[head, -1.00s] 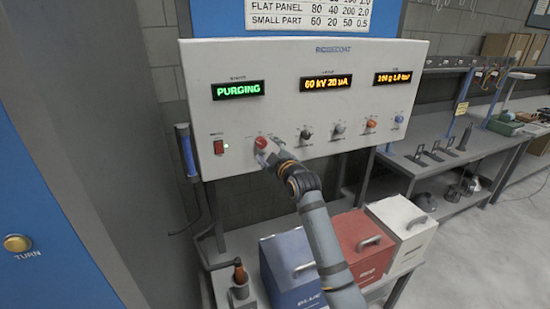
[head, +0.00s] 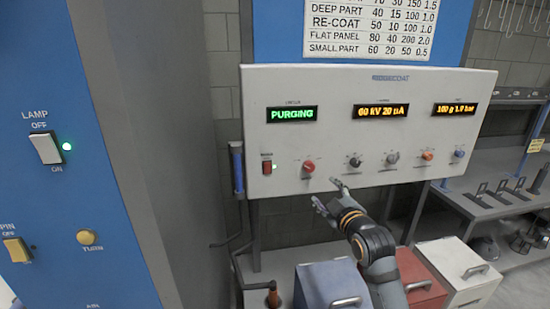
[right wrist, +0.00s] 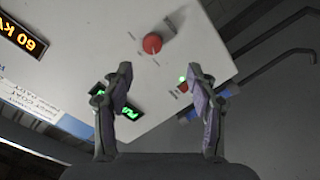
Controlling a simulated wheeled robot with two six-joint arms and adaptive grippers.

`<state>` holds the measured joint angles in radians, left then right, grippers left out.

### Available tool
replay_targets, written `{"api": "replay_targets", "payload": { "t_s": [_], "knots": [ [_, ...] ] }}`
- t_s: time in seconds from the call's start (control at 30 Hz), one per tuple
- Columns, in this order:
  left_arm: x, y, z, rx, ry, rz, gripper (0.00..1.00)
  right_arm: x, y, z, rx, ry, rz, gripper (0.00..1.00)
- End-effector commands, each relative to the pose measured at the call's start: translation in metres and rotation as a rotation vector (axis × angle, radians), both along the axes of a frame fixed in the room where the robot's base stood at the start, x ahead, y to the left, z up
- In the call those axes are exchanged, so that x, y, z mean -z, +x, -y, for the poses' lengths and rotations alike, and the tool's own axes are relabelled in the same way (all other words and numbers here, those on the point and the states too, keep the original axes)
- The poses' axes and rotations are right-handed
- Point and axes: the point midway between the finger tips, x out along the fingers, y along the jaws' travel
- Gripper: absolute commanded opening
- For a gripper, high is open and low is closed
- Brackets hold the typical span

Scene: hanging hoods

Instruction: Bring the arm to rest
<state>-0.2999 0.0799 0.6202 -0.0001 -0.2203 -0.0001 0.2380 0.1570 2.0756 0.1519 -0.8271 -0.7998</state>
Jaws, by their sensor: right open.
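My right gripper (head: 328,196) is open and empty in the head view, in front of the lower edge of the white control panel (head: 340,90). It is below and right of the red knob (head: 309,167) and apart from it. In the right wrist view its two fingers (right wrist: 160,98) are spread with nothing between them. The red knob (right wrist: 152,43) shows beyond the fingertips, clear of them. The left gripper is in no view.
The panel's green display (head: 291,114) reads PURGING. Blue (head: 325,285), red (head: 420,275) and white (head: 455,262) bins stand below the panel. A blue cabinet with a lamp switch (head: 45,148) is at the left. A side bench (head: 485,205) is at the right.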

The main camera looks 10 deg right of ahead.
Motion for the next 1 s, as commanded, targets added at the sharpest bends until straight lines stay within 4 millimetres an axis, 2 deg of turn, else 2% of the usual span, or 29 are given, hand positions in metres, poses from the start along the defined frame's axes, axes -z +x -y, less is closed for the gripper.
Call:
{"api": "replay_targets", "payload": {
  "t_s": [0.07, 0.13, 0.2, 0.3, 0.4, 0.5, 0.63, 0.8, 0.9, 1.0],
  "knots": [
    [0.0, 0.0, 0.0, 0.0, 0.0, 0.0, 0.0, 0.038, -0.016, -0.001, 0.012, 0.049, -0.101, 0.59],
    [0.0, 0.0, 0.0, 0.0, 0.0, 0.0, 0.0, 0.086, -0.042, -0.001, 0.042, 0.119, -0.238, 0.59],
    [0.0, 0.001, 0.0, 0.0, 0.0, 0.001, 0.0, 0.136, -0.079, -0.001, 0.092, 0.204, -0.395, 0.59],
    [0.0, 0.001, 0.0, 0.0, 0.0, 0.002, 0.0, 0.191, -0.132, 0.001, 0.18, 0.303, -0.585, 0.59],
    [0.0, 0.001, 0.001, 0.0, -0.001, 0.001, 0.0, 0.226, -0.179, 0.003, 0.269, 0.375, -0.729, 0.59],
    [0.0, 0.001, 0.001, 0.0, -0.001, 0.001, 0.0, 0.251, -0.221, 0.005, 0.353, 0.429, -0.843, 0.59],
    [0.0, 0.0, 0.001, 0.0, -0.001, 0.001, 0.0, 0.274, -0.271, 0.008, 0.464, 0.485, -0.967, 0.59],
    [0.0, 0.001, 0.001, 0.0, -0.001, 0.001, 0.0, 0.292, -0.334, 0.011, 0.614, 0.539, -1.107, 0.59],
    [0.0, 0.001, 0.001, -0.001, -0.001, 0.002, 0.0, 0.33, -0.32, 0.015, 0.617, 0.537, -1.114, 0.59],
    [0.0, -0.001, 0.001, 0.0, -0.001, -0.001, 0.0, 0.368, -0.315, 0.018, 0.625, 0.536, -1.126, 0.59]
  ]
}}
